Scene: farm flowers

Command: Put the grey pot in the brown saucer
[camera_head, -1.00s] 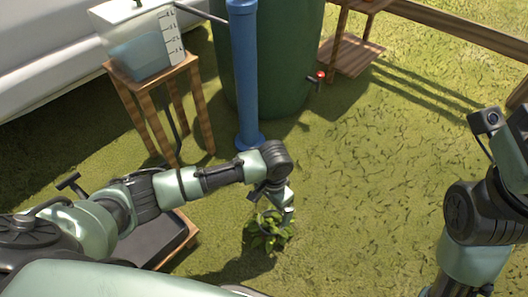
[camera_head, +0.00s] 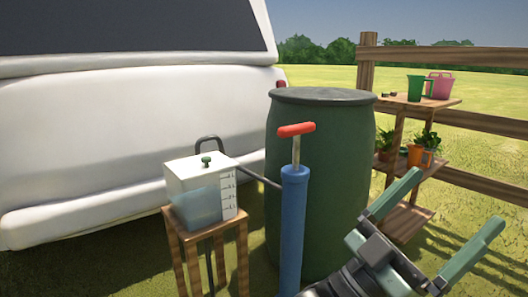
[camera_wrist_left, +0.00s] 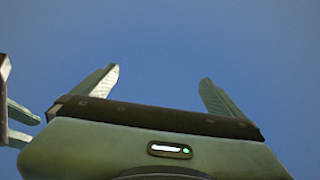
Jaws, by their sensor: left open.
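I cannot make out the grey pot or the brown saucer in either view now. My left gripper (camera_head: 459,197) is at the lower right of the head view, raised in front of the shelf stand, its two green fingers wide apart with nothing between them. In the left wrist view it also shows open and empty (camera_wrist_left: 158,78) against blue sky. At the left edge of that view are two pale green finger-like parts (camera_wrist_left: 20,125), perhaps of my right gripper; their opening is unclear.
A green barrel (camera_head: 325,180), blue pump (camera_head: 292,230), water tank (camera_head: 200,190) on a stool and white vehicle (camera_head: 130,150) stand left.

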